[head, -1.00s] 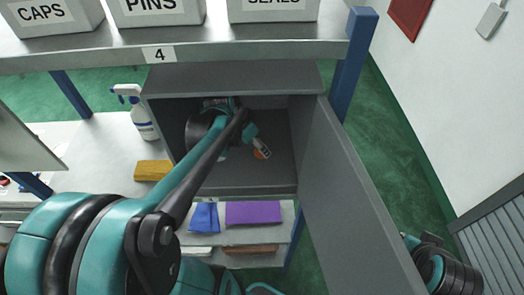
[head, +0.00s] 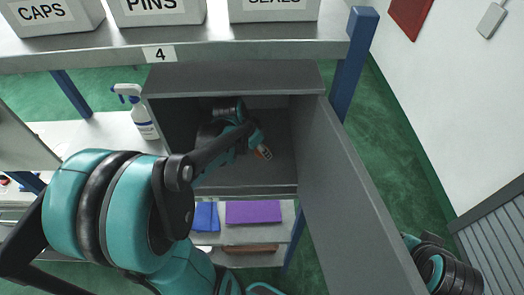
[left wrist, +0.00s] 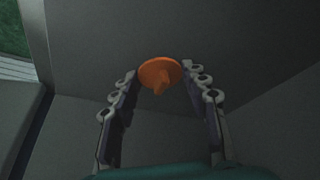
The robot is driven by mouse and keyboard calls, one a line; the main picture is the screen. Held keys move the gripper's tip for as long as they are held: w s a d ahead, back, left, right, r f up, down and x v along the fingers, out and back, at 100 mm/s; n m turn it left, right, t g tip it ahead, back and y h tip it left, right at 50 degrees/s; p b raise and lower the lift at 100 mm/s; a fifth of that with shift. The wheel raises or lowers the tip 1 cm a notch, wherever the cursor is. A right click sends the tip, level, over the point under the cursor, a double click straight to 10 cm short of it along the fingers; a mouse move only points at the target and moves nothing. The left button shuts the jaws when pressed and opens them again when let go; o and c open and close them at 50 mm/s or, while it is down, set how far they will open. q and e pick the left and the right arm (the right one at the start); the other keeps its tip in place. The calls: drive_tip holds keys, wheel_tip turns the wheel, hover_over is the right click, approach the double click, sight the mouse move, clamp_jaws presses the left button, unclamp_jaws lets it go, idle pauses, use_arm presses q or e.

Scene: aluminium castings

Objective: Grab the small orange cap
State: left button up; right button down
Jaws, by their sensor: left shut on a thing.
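The small orange cap (left wrist: 160,74), a round disc with a short stub, sits between the fingertips of my left gripper (left wrist: 161,80) in the left wrist view. The fingers are closed in on its edges, and the gripper is shut on it. My arm hides part of the cabinet's inside. My right gripper does not show; only part of my right arm is at the lower right.
The cabinet door (head: 350,200) stands open on the right. Bins marked CAPS (head: 50,14), PINS (head: 160,10) and SEALS (head: 272,8) stand on the shelf above. A spray bottle (head: 143,120) is left of the cabinet. A purple cloth (head: 253,212) lies below.

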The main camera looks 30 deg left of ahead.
use_arm(q)
drive_tip(key=shift+r, duration=0.1)
drive_tip(key=shift+r+p, duration=0.55)
wheel_tip(320, 180, up, 2)
drive_tip(key=shift+r+p, duration=0.25)
drive_tip(key=shift+p, duration=0.65)
drive_tip(key=s+a+p, duration=0.1)
drive_tip(key=s+a, duration=0.2)
drive_tip(key=s, duration=0.7)
drive_tip(key=s+a, duration=0.4)
drive_tip(key=s, duration=0.6)
drive_tip(key=s+a+p, duration=0.1)
drive_tip(key=s+a, duration=0.2)
drive_tip(key=s, duration=0.7)
drive_tip(key=shift+a+f+p, duration=0.15)
drive_tip(key=shift+a+p, duration=0.15)
drive_tip(key=shift+p, duration=0.05)
